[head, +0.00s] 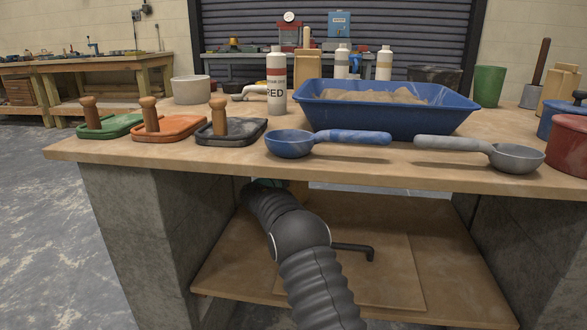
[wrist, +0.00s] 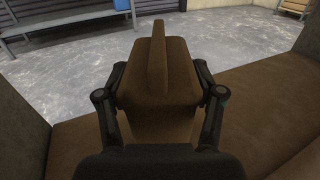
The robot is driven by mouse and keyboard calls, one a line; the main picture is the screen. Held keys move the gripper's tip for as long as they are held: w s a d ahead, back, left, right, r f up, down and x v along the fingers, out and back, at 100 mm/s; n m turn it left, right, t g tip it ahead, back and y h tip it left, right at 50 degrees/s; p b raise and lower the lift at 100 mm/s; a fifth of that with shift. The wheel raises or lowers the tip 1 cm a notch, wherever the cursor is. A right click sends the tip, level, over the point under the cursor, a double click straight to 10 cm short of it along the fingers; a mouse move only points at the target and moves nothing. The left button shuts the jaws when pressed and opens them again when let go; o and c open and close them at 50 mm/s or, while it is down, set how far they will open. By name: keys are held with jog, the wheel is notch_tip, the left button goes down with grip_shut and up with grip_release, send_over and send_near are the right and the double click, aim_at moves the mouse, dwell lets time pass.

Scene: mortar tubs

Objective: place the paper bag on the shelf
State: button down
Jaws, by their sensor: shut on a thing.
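The paper bag (wrist: 160,78) is brown with a thin upright fold on top, in the middle of the wrist view. My gripper (wrist: 160,92) is shut on it, with one finger on each side. The shelf (head: 350,255) is the brown board under the table in the head view, and it also shows in the wrist view (wrist: 268,112). My arm reaches under the tabletop above this shelf. The tabletop and arm hide most of the gripper and bag in the head view. I cannot tell whether the bag's base touches the shelf.
Grey pillars (head: 135,235) flank the shelf, and the tabletop (head: 230,158) lies above it. A loose-looking board (head: 395,285) lies on the shelf. On top are a blue tub (head: 400,118), a blue scoop (head: 290,144), a grey scoop (head: 515,158) and several handled floats.

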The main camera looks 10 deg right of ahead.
jog(key=shift+r, duration=0.25)
jog(key=c, duration=0.6)
grip_release()
jog(key=shift+f, duration=0.35)
jog(key=o, duration=0.5)
jog(key=shift+r, duration=0.1)
jog(key=shift+r, duration=0.1)
jog(key=v, duration=1.2)
jog(key=shift+d, duration=0.1)
